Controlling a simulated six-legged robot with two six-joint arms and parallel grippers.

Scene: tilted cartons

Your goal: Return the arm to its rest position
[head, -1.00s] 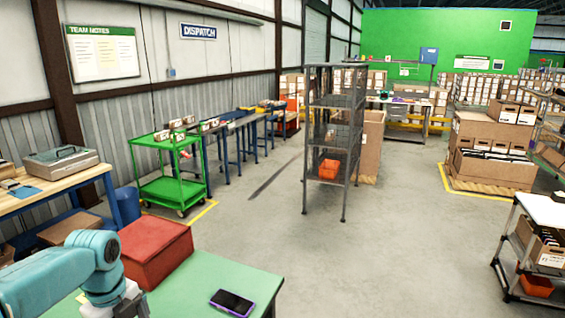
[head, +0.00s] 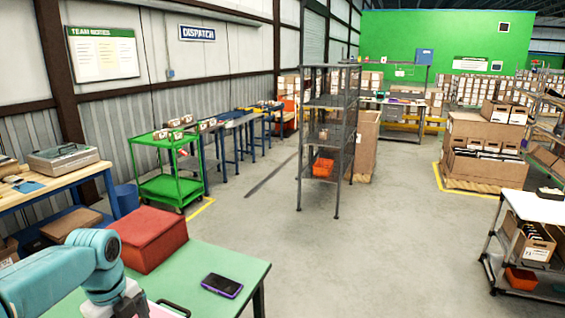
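My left arm (head: 75,277) comes in from the lower left, a teal arm bent downward over the green table (head: 206,255). Its wrist ends in a pale part at the bottom edge of the head view, and the gripper fingers are out of frame. My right arm and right gripper do not show.
On the green table are a red box (head: 150,238) beside my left arm, a dark phone with a purple edge (head: 222,285) and a partly seen pink item with a black handle. A grey wire rack (head: 330,140) and a green cart (head: 172,188) stand beyond. Open floor lies to the right.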

